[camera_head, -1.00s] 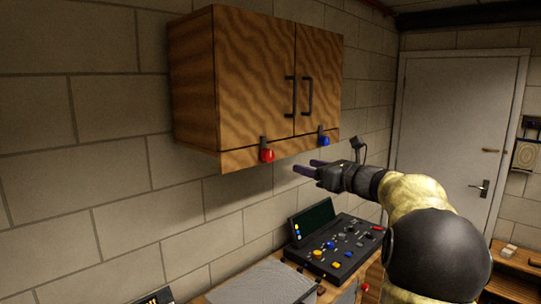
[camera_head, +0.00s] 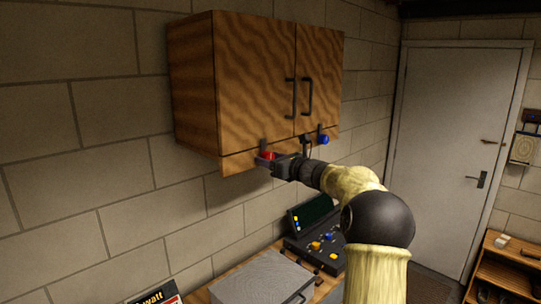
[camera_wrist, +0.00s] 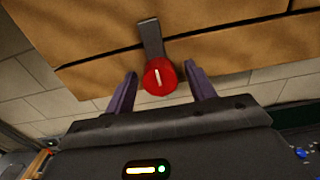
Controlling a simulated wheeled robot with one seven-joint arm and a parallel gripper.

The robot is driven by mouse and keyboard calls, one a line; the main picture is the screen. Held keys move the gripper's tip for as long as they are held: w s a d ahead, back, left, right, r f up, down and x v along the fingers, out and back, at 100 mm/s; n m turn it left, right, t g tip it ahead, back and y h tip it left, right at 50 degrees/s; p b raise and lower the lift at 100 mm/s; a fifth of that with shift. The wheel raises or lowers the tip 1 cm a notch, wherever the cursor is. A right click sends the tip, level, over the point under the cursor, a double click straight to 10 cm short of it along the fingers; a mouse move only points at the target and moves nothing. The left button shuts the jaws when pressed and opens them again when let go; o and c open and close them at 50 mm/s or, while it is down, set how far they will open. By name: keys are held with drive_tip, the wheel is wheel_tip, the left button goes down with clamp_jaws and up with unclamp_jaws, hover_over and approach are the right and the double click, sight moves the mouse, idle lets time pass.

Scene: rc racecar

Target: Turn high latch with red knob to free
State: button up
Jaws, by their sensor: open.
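The high latch with the red knob (camera_head: 268,155) is on the lower front edge of the wooden wall cabinet (camera_head: 255,80), below its left door. In the wrist view the red knob (camera_wrist: 160,78) shows a white mark that runs nearly upright, and its grey latch bar (camera_wrist: 150,38) points up across the dark seam onto the door. My gripper (camera_head: 264,159) is at the knob. In the wrist view my open gripper (camera_wrist: 161,90) has one purple finger on each side of the knob, with visible gaps, so it is not clamped.
A second latch with a blue knob (camera_head: 323,140) sits to the right under the other door, close to my wrist. A control panel (camera_head: 315,240) and a grey case (camera_head: 262,280) are on the bench below. A white door (camera_head: 440,140) stands at right.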

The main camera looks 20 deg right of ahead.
drive_tip(key=c, duration=1)
drive_tip(key=shift+f+n+b, duration=0.15)
drive_tip(key=shift+n+b, duration=0.25)
drive_tip(key=shift+b, duration=0.35)
drive_tip(key=n+b, duration=1.2)
drive_tip(key=b, duration=0.1)
drive_tip(key=n+b, duration=0.2)
drive_tip(key=n, duration=0.3)
